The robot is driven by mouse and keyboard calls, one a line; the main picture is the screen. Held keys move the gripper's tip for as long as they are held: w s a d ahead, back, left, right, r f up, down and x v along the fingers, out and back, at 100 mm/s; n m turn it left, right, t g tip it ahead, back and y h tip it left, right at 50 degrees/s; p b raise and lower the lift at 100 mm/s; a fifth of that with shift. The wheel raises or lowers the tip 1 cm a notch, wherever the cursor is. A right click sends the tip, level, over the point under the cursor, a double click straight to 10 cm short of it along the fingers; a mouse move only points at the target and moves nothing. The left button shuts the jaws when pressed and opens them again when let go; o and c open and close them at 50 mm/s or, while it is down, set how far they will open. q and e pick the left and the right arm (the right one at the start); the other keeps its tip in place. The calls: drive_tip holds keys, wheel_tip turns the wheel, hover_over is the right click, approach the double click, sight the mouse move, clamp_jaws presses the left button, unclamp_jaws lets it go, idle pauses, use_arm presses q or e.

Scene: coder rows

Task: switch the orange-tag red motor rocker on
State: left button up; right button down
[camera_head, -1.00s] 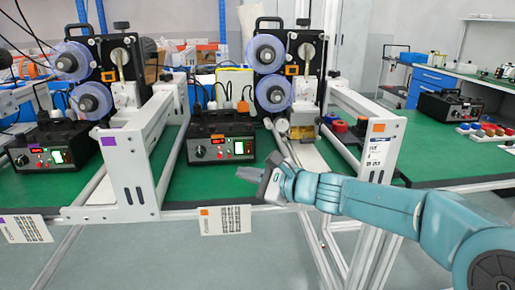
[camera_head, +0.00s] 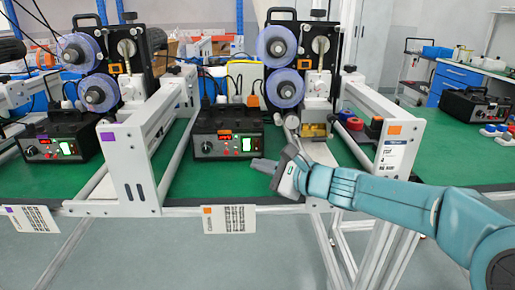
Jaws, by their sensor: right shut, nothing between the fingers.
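Small red parts show beside the green switch, but the red motor rocker's position is too small to tell. My right gripper (camera_head: 262,164) comes in from the right, in front of and below the panel's right end. It looks apart from the panel. Its fingers are shut and empty. My left gripper is not in view.
A purple-tag control box (camera_head: 60,126) stands in the left bay. White frame rails border the middle bay, with an orange-marked post (camera_head: 394,150) at right. Blue reels (camera_head: 286,88) stand behind. Green table (camera_head: 215,182) before the orange-tag box is clear.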

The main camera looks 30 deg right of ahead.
sight(256, 144)
drive_tip(key=w+d, duration=0.1)
drive_tip(key=w, duration=0.1)
drive_tip(key=w+d+p, duration=0.1)
drive_tip(key=w+d+f+p, duration=0.1)
drive_tip(key=w, duration=0.1)
drive_tip(key=shift+w+d, duration=0.35)
drive_tip(key=shift+w+d+f+p, duration=0.15)
drive_tip(key=shift+w+d+p, duration=0.15)
drive_tip(key=shift+w, duration=0.15)
idle(1.5)
drive_tip(key=shift+w+d+f, duration=0.1)
drive_tip(key=shift+w+d, duration=0.1)
drive_tip(key=shift+w, duration=0.15)
drive_tip(key=shift+w+d, duration=0.15)
drive_tip(key=shift+w, duration=0.15)
idle(0.6)
drive_tip(key=shift+s, duration=0.15)
drive_tip(key=shift+s+a+b, duration=0.4)
drive_tip(key=shift+s+b, duration=0.1)
drive_tip(key=shift+s, duration=0.05)
